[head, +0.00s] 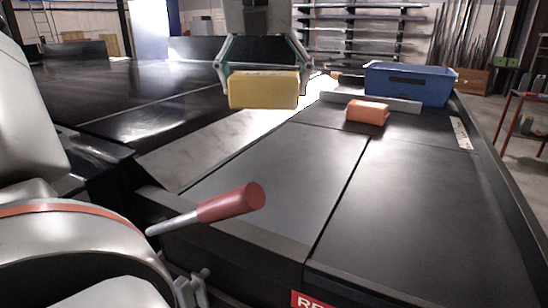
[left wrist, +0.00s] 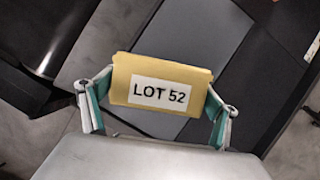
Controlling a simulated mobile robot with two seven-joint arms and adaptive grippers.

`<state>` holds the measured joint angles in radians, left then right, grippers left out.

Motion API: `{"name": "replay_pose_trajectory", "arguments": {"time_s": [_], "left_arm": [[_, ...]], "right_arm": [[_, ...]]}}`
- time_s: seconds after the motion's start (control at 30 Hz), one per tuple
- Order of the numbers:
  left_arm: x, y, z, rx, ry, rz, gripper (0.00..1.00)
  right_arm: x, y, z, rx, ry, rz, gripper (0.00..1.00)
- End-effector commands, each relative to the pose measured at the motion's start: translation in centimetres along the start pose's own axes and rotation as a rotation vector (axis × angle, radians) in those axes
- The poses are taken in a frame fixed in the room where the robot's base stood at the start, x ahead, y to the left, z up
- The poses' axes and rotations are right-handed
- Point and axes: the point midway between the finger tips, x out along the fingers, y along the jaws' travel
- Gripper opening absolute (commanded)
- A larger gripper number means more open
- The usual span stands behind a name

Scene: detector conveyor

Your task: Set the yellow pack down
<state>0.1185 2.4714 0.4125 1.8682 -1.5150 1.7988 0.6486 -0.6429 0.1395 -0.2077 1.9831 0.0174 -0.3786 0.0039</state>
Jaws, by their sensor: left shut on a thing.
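The yellow pack (head: 264,90) is held in the air above the conveyor in the head view. My left gripper (head: 263,82) comes down from the top and is shut on the pack's two ends. In the left wrist view the pack (left wrist: 161,84) shows a white label reading LOT 52, and the gripper's fingers (left wrist: 160,98) press on its left and right sides. The pack looks roughly level in the head view. My right gripper is not in view.
An orange pack (head: 367,112) lies on the dark conveyor (head: 400,195) near a low grey bar (head: 395,103). A blue bin (head: 408,86) stands behind it. A red-handled lever (head: 230,203) sticks out in front. The near conveyor surface is clear. A red rack stands at right.

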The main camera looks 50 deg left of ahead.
Motion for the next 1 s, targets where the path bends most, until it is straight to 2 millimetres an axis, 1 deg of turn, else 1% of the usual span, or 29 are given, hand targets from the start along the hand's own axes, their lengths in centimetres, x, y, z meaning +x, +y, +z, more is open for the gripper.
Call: {"name": "replay_pose_trajectory", "arguments": {"time_s": [0.03,0.2,0.3,0.4,0.5,0.67,0.77,0.9,1.0], "left_arm": [[1.4,-0.1,-0.6,0.005,0.003,-0.002,0.54],[5.0,-0.1,-2.1,0.004,0.002,-0.002,0.54],[6.9,-0.1,-3.0,0.005,0.002,-0.002,0.54],[8.3,-0.1,-3.6,0.003,0.000,-0.003,0.54],[9.1,-0.1,-3.9,0.002,-0.003,-0.002,0.54],[9.8,-0.1,-4.1,0.002,-0.003,-0.002,0.54],[10.8,-0.1,-4.6,0.003,-0.001,-0.003,0.54],[12.7,0.0,-5.4,0.004,0.001,-0.001,0.54],[13.3,-0.1,-5.7,0.003,-0.002,-0.002,0.54]], "right_arm": [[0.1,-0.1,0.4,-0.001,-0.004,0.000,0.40],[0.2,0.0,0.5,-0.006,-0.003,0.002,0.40],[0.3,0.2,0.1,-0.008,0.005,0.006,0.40],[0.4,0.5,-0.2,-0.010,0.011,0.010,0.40],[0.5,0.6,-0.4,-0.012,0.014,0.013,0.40],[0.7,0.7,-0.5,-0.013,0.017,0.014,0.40],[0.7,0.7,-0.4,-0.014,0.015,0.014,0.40],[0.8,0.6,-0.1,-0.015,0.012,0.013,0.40],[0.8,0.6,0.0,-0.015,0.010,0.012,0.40]]}}
